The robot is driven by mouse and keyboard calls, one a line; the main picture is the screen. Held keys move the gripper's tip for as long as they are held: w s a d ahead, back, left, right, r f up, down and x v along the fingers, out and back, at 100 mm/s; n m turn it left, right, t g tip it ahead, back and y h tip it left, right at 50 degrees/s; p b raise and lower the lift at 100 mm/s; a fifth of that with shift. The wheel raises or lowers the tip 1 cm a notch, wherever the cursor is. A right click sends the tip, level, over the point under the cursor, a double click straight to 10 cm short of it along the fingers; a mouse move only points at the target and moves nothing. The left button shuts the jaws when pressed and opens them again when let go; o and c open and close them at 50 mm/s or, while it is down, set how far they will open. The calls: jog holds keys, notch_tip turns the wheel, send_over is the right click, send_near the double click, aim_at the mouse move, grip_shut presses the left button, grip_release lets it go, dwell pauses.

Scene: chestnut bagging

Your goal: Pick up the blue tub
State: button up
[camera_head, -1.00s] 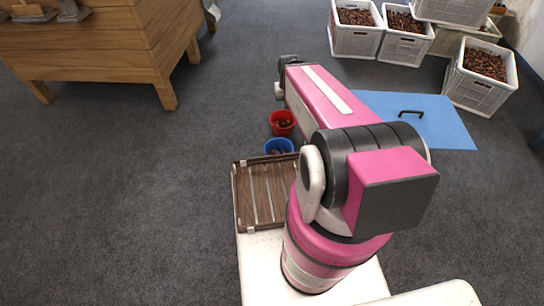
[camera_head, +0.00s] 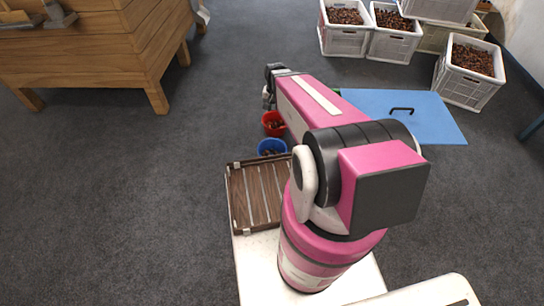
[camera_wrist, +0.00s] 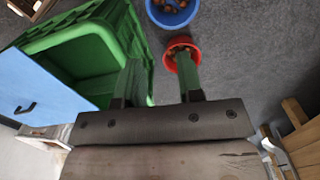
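The blue tub (camera_head: 272,147) stands on the floor in the head view, just beyond the slatted tray, with brown contents. In the wrist view the blue tub (camera_wrist: 172,13) is at the top edge, partly cut off. A red tub (camera_head: 272,124) stands just behind it in the head view. In the wrist view the red tub (camera_wrist: 171,62) shows beyond my fingers, partly covered by the right one. My gripper (camera_wrist: 159,62) is open with nothing between its fingers. In the head view its fingers are not clearly visible at the arm's far end.
A green crate (camera_wrist: 72,28) and blue board (camera_wrist: 35,85) lie left in the wrist view. White crates of chestnuts (camera_head: 470,78) stand back right. A slatted tray (camera_head: 229,190) is in front of the tubs; a wooden bench (camera_head: 140,50) is back left. Floor left is clear.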

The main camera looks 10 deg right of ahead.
jog(key=w+f+m, duration=0.4)
jog(key=w+f, duration=0.2)
jog(key=f, duration=0.3)
jog(key=w+f+m, duration=0.3)
jog(key=w+f, duration=0.3)
jog(key=f, duration=0.3)
jog(key=m+g, duration=0.1)
jog(key=m, duration=0.5)
send_over(269, 140)
jog(key=f, duration=1.3)
jog(key=shift+w+a+f, duration=0.1)
jog(key=shift+w+f, duration=0.25)
jog(key=f, duration=0.5)
jog(key=shift+s+f, duration=0.3)
jog(key=shift+s, duration=0.05)
jog(key=shift+d+f, duration=0.2)
jog(key=shift+f, duration=2.45)
jog(key=shift+s, duration=0.1)
grip_shut()
